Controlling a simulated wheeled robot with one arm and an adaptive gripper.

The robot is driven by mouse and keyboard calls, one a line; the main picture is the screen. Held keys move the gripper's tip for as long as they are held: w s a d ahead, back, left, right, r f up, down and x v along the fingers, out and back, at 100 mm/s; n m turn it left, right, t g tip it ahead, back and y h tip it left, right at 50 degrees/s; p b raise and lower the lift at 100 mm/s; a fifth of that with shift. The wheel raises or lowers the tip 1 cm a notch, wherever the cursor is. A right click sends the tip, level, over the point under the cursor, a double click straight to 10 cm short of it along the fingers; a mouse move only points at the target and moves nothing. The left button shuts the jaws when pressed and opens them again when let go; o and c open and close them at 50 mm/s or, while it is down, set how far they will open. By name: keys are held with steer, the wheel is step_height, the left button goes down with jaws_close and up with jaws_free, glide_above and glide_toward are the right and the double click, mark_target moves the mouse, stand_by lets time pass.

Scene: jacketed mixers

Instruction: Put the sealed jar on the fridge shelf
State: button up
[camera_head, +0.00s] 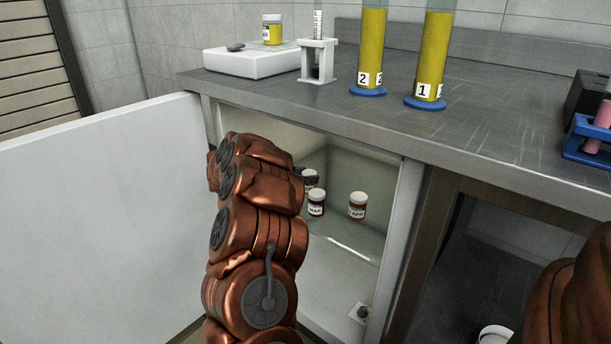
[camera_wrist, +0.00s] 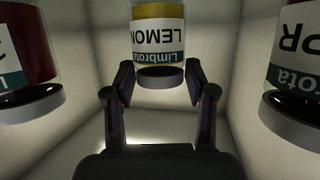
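In the wrist view a jar with yellow contents, a white and teal label reading LEMON and a dark lid (camera_wrist: 160,72) appears upside down. My gripper (camera_wrist: 160,82) has one finger on each side of the lid, very close to it; whether they press on it is unclear. In the head view my gripper (camera_head: 305,177) reaches into the open fridge, where a jar (camera_head: 311,182) shows partly behind it. The fridge shelf (camera_head: 345,240) is a pale, glassy level. Two other jars stand on it, one labelled MAR (camera_head: 316,203) and one APRI (camera_head: 357,206).
The fridge door (camera_head: 100,200) stands wide open at left. On the counter (camera_head: 490,130) above are a white scale (camera_head: 260,63) with a yellow jar (camera_head: 272,30), a small stand (camera_head: 318,60) and two yellow cylinders. Neighbouring jars flank the fingers closely in the wrist view.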

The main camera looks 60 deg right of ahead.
steer(key=shift+o, duration=1.4)
steer(key=shift+w+a+r, duration=0.1)
steer(key=shift+a+r, duration=0.1)
steer(key=shift+r, duration=0.1)
steer(key=p+v, duration=0.5)
steer(key=v, duration=0.6)
steer(key=shift+w+a, duration=0.2)
steer(key=shift+p, duration=0.3)
